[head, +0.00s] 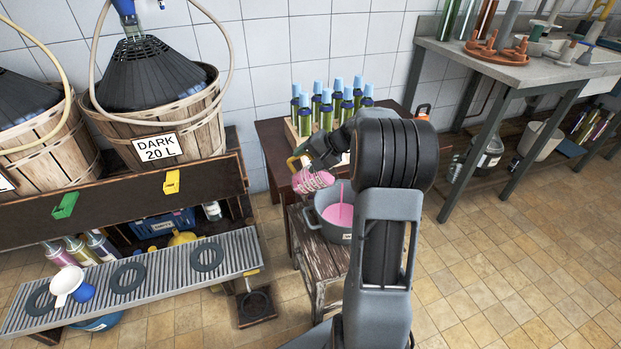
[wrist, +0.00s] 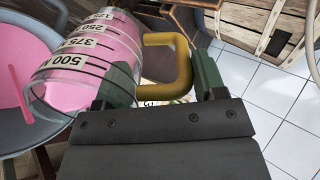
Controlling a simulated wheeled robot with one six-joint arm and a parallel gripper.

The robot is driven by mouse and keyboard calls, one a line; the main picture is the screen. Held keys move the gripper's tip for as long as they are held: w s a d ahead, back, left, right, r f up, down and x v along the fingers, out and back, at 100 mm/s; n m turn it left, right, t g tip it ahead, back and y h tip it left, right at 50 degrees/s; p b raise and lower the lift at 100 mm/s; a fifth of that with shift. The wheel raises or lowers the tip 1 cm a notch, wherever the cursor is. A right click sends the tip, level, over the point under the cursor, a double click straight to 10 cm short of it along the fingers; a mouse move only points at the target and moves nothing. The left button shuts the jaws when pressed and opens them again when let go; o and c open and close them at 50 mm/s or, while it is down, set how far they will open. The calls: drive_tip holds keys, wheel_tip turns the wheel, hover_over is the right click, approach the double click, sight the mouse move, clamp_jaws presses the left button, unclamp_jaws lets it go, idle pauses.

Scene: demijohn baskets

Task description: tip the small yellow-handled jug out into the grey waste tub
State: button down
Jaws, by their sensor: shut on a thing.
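The small jug (head: 312,181) is clear with black graduation marks and holds pink liquid. Its yellow handle (wrist: 165,66) sits between the fingers of my gripper (wrist: 162,82), which is shut on it. The jug is tipped over, beside and above the grey waste tub (head: 322,226). Pink liquid lies in the tub, and a narrow pink streak, seemingly a stream, stands above it in the head view. The jug (wrist: 88,62) also shows in the wrist view, with the tub (wrist: 38,20) to its left. My gripper partly hides the jug in the head view, and its mouth is unclear.
The tub stands on a worn wooden stool (head: 324,262). Behind it, a dark table (head: 270,140) bears a crate of several green bottles with blue caps (head: 326,108). Tiled floor (head: 500,240) is clear at right.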

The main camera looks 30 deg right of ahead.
drive_tip(key=shift+s+d+f+t+y+b, duration=0.1)
drive_tip(key=shift+s+d+t+y+b, duration=0.15)
drive_tip(key=shift+b, duration=0.7)
drive_tip(key=shift+d+t+b, duration=0.1)
drive_tip(key=shift+t+b, duration=0.15)
drive_tip(key=shift+b, duration=0.05)
drive_tip(key=shift+s+d+f+y+b, duration=0.1)
drive_tip(key=shift+s+d+y+b, duration=0.25)
drive_tip(key=shift+b, duration=0.6)
drive_tip(key=shift+t+y, duration=0.3)
drive_tip(key=shift+t, duration=0.1)
drive_tip(key=shift+s+d+b, duration=0.1)
drive_tip(key=shift+b, duration=0.5)
drive_tip(key=shift+s+d+f+b, duration=0.1)
drive_tip(key=shift+s+f+b, duration=0.05)
drive_tip(key=shift+b, duration=0.3)
drive_tip(key=shift+y, duration=0.3)
drive_tip(key=shift+s+d+t+b, duration=0.15)
drive_tip(key=shift+t+b, duration=0.2)
drive_tip(key=shift+t, duration=0.05)
drive_tip(key=shift+s+d+f+y+b, duration=0.1)
drive_tip(key=shift+s+d+y+b, duration=0.15)
drive_tip(key=shift+b, duration=0.4)
